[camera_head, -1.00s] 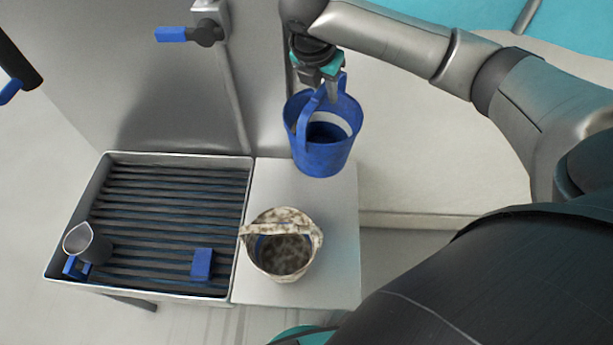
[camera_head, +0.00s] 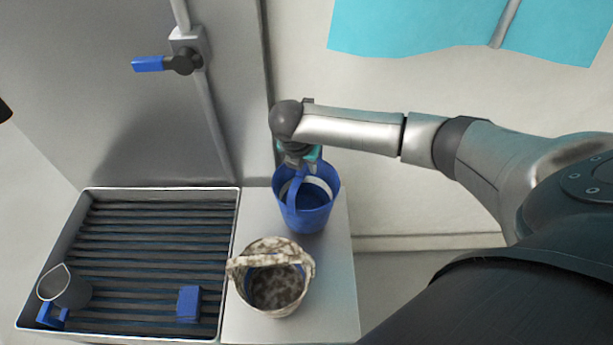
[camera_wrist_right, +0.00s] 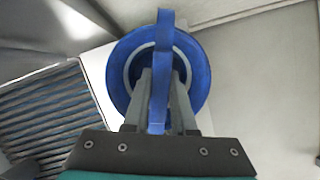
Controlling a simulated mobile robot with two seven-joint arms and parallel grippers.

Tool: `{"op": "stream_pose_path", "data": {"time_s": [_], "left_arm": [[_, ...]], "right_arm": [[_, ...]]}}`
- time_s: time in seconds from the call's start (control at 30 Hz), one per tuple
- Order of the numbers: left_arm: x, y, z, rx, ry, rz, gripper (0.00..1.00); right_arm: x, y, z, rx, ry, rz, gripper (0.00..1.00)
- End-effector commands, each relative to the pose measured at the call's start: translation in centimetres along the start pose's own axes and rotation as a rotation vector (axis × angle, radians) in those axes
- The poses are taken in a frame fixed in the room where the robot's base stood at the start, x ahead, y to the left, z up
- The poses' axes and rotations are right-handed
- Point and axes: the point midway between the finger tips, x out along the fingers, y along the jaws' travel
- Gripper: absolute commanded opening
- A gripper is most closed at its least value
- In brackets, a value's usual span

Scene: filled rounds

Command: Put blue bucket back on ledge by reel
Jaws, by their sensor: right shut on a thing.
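The blue bucket (camera_head: 308,215) hangs upright by its handle from my right gripper (camera_head: 297,170), over the back part of the pale ledge (camera_head: 340,290). In the right wrist view, my right gripper (camera_wrist_right: 160,100) has its fingers on either side of the blue handle (camera_wrist_right: 163,40) and is shut on it. I cannot tell whether the bucket's base touches the ledge. A mottled white and brown bucket (camera_head: 272,300) stands on the ledge in front of the blue one. No reel is clearly visible. My left gripper is not in view.
A slatted metal tray (camera_head: 150,189) lies left of the ledge. It holds a grey jug (camera_head: 68,287) and a blue block (camera_head: 189,304). A blue-handled valve (camera_head: 150,64) on a pipe is above, on the metal back panel.

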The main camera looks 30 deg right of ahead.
Motion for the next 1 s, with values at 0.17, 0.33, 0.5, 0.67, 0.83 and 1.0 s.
{"op": "stream_pose_path", "data": {"time_s": [0.17,0.33,0.5,0.67,0.83,1.0], "left_arm": [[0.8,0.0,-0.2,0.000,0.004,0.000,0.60],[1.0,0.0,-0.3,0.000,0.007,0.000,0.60],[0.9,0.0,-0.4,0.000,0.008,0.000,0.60],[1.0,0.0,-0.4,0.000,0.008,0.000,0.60],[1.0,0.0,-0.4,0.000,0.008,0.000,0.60],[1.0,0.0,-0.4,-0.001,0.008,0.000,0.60]], "right_arm": [[2.6,-0.1,-1.1,0.000,0.002,-0.003,0.00],[3.6,0.0,-1.5,-0.001,0.000,-0.001,0.00],[3.5,0.0,-1.4,-0.001,0.000,-0.001,0.00],[3.9,-0.1,-1.6,-0.001,0.001,-0.002,0.27],[3.8,-0.1,-1.6,-0.001,0.001,-0.002,0.46],[3.8,-0.1,-1.6,-0.001,0.001,-0.002,0.55]]}}
